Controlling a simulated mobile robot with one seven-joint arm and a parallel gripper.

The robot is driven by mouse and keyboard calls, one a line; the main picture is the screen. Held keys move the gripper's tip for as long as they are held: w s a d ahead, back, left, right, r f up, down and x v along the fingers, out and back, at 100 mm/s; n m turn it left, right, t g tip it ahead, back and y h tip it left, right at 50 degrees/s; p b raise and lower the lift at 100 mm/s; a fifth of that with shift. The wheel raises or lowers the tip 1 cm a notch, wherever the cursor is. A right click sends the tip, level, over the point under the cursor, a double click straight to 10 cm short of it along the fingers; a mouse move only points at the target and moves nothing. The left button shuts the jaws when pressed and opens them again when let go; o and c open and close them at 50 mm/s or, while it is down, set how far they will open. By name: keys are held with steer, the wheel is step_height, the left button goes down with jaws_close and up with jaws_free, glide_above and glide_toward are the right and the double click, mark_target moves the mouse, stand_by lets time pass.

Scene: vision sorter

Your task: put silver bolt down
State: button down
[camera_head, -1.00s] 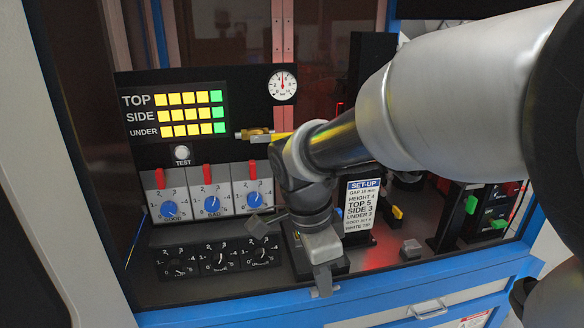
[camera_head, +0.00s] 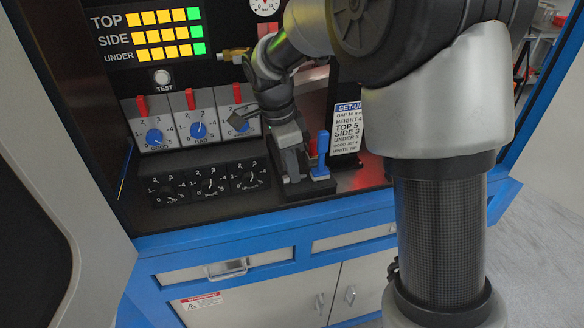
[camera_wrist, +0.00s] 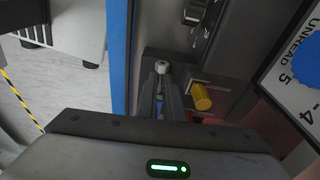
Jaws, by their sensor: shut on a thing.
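The silver bolt (camera_wrist: 161,66) shows its small pale head at the tips of my gripper's fingers in the wrist view. My gripper (camera_wrist: 160,84) is shut on it; the fingers hide the rest of the bolt. In the head view my gripper (camera_head: 292,172) points down over a dark block (camera_head: 318,188) at the front of the cabinet's work surface, just right of the black dial box. I cannot tell whether the bolt touches anything below.
A blue lever (camera_head: 322,150) stands close to the right of my gripper. The black dial box (camera_head: 210,184) is on the left, a white set-up sign (camera_head: 347,130) behind right. A yellow cylinder (camera_wrist: 201,97) is close beside the fingers. The blue cabinet edge (camera_head: 260,218) runs in front.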

mark_target(287, 177)
steer(key=c, duration=2.3)
jaws_free()
steer(key=shift+f, duration=0.15)
steer(key=o, duration=0.4)
steer(key=shift+s+a+r+p, duration=0.1)
steer(key=shift+a+r+p, duration=0.1)
steer(key=shift+r, duration=1.1)
steer(key=shift+s+a+r+p, duration=0.1)
steer(key=shift+a+r, duration=0.15)
steer(key=shift+r, duration=1.05)
steer(key=shift+a+r+p, duration=0.15)
steer(key=shift+a+r, duration=0.05)
steer(key=shift+r, duration=1.1)
